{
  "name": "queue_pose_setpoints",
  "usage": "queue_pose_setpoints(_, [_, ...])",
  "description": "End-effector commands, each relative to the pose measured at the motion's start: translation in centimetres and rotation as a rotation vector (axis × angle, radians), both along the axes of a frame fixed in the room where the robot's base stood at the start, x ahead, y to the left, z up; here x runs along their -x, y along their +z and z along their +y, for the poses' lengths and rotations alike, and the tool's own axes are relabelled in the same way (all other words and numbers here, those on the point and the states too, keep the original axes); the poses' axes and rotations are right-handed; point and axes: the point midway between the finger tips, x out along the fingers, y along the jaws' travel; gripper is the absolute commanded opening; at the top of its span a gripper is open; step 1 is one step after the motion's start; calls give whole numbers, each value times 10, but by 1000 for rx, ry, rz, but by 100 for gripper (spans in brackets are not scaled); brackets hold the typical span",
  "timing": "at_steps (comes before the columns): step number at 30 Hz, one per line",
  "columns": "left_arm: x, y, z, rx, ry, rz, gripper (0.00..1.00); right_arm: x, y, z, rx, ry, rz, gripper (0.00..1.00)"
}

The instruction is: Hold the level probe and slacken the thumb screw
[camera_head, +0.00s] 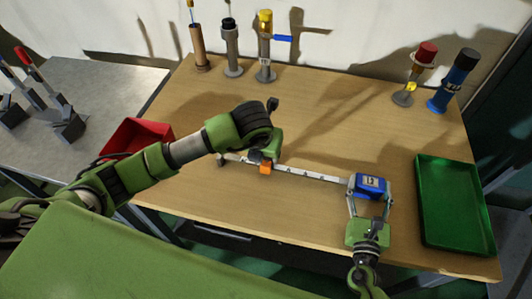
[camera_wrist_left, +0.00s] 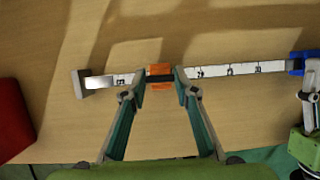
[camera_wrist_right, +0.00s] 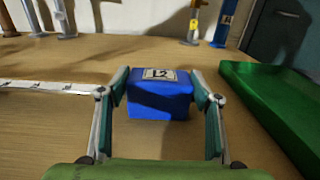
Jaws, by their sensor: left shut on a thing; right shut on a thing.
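The level probe lies flat on the wooden table, with a blue head (camera_head: 370,184) labelled L2 at its right end and a white graduated rod (camera_head: 310,175) running left to a grey end piece (camera_wrist_left: 77,84). An orange piece (camera_head: 265,168) with a dark middle sits on the rod; I cannot tell which part of it is the thumb screw. My left gripper (camera_wrist_left: 160,78) is shut on this piece, one finger each side. My right gripper (camera_wrist_right: 160,98) is shut on the sides of the blue head, which also shows in the right wrist view (camera_wrist_right: 158,102).
A green tray (camera_head: 477,246) stands right of the probe, and a red tray (camera_head: 113,143) lies behind my left arm. Several tubes on stands line the back, including a blue one (camera_head: 452,82) and a yellow-topped one (camera_head: 265,48). The table's middle is clear.

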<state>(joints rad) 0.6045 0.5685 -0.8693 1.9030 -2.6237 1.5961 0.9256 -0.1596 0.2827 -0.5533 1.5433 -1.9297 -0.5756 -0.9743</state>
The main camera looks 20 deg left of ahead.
Motion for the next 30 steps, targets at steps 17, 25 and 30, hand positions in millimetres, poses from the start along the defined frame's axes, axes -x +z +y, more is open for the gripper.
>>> queue_pose_setpoints(17, [0,0,-1,1,47,-1,6,0,0,0,-1,0,1,16])
queue_pose_setpoints(25, [0,0,-1,1,46,-1,44,0,0,0,-1,0,1,16])
queue_pose_setpoints(30, [0,0,-1,0,45,-1,44,0,0,0,-1,0,1,16])
